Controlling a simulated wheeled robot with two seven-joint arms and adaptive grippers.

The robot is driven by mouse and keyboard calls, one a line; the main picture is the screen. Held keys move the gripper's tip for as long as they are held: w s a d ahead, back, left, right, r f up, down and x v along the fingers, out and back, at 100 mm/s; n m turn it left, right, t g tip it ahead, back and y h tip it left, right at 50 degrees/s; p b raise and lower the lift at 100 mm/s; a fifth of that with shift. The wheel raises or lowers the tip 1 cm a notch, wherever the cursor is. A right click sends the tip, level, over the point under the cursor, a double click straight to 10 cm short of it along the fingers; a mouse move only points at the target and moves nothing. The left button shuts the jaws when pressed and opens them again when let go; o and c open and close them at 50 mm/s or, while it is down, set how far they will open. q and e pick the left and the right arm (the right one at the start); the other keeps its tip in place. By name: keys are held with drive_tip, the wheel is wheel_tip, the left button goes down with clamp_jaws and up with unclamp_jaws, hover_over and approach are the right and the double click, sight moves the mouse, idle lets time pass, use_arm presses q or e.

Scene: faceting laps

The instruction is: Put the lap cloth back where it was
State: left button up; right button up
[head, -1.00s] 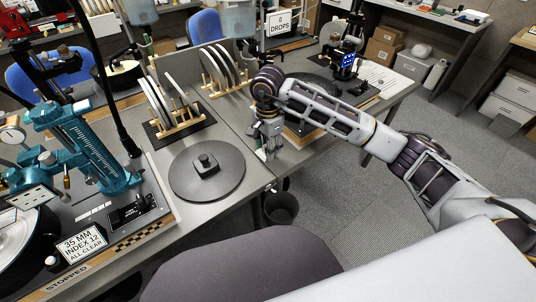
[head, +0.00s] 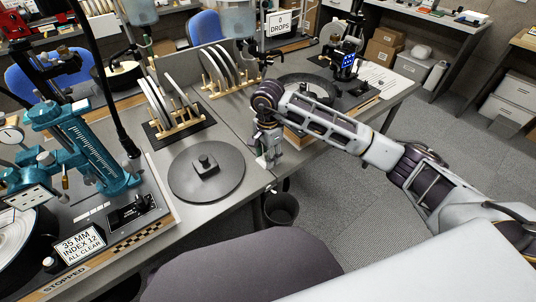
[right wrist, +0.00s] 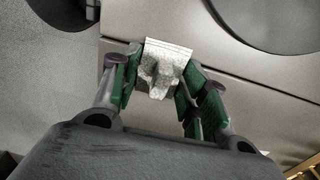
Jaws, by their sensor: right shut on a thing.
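My right gripper (head: 268,160) points down over the front edge of the grey bench, just right of the dark round lap with a black knob (head: 206,172). In the right wrist view, its fingers (right wrist: 160,88) are shut on a crumpled pale grey cloth (right wrist: 167,55), the lap cloth. Part of the cloth sticks out beyond the fingertips. In the head view the cloth is too small and too hidden by the fingers to tell apart clearly. I cannot tell whether it touches the bench top. My left gripper is not in view.
Wooden racks hold upright discs (head: 180,123) behind the round lap. A teal faceting machine (head: 92,150) stands at the left. Another dark lap plate (head: 308,90) lies beyond my right arm. A dark bin (head: 281,208) stands on the floor below the bench edge.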

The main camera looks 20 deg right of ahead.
drive_tip(key=shift+f, duration=0.15)
drive_tip(key=o, duration=0.7)
drive_tip(key=shift+o, duration=1.3)
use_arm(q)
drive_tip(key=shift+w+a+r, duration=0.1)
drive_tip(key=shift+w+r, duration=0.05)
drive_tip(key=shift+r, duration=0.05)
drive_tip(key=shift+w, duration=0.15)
use_arm(e)
drive_tip(key=shift+r, duration=0.75)
wheel_tip(320, 180, up, 9)
drive_tip(key=shift+r+p, duration=0.1)
drive_tip(key=shift+p, duration=0.65)
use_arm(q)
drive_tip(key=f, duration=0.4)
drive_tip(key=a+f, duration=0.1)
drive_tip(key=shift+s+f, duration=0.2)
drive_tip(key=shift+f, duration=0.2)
use_arm(e)
drive_tip(key=shift+r, duration=0.85)
